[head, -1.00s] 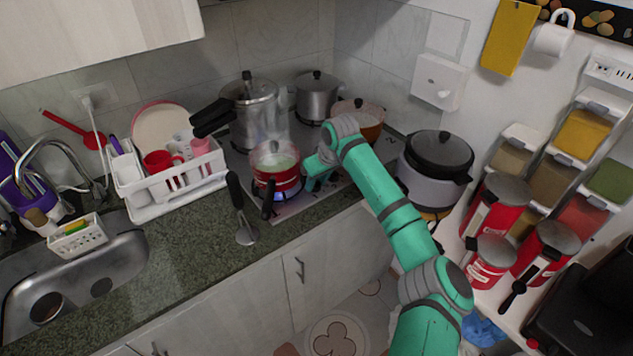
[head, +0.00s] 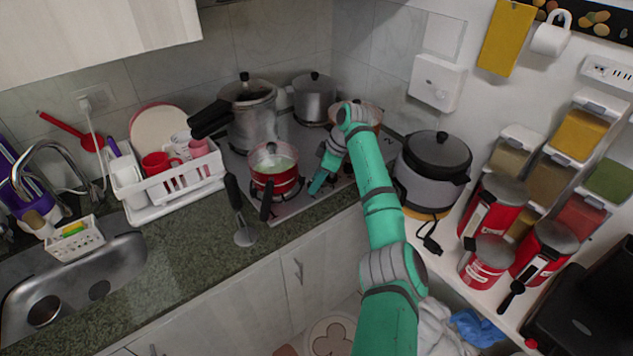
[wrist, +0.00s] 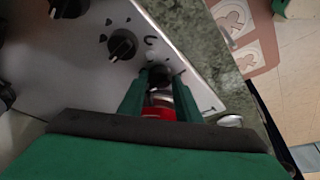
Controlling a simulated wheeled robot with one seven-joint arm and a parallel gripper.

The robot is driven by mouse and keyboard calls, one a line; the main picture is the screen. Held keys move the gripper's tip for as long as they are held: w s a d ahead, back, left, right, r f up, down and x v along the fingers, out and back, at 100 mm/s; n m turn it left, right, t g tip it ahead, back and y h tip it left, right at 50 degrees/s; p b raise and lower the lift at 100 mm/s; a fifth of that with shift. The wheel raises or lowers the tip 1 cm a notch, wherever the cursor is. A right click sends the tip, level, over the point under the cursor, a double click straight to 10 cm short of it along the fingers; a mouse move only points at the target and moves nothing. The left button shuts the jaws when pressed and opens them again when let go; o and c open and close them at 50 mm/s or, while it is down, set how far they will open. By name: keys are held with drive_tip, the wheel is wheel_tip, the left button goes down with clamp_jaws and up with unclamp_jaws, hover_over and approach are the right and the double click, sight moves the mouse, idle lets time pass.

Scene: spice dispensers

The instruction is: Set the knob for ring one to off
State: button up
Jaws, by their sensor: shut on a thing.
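My gripper (head: 318,186) is at the front right of the stove (head: 296,206), to the right of the red pot (head: 275,172). In the wrist view my gripper (wrist: 159,88) has its two green fingers closed around the sides of a black knob (wrist: 158,74) on the pale stove panel (wrist: 92,60). A second black knob (wrist: 122,45) is beside it, free, and a third knob (wrist: 70,6) is cut by the top edge. The head view hides the held knob behind my gripper. I cannot tell which knob belongs to ring one. No flame shows under the red pot.
A pressure cooker (head: 248,112) and a grey pot (head: 314,98) stand at the back of the stove. A rice cooker (head: 432,168) stands to the right of my arm.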

drive_tip(key=shift+n, duration=0.5)
drive_tip(key=o, duration=1.1)
drive_tip(key=shift+c, duration=0.2)
drive_tip(key=shift+r, duration=0.15)
drive_tip(key=w+v, duration=0.1)
drive_tip(key=v, duration=0.9)
drive_tip(key=shift+s+d+r, duration=0.2)
drive_tip(key=shift+s+r, duration=0.05)
drive_tip(key=shift+s, duration=0.05)
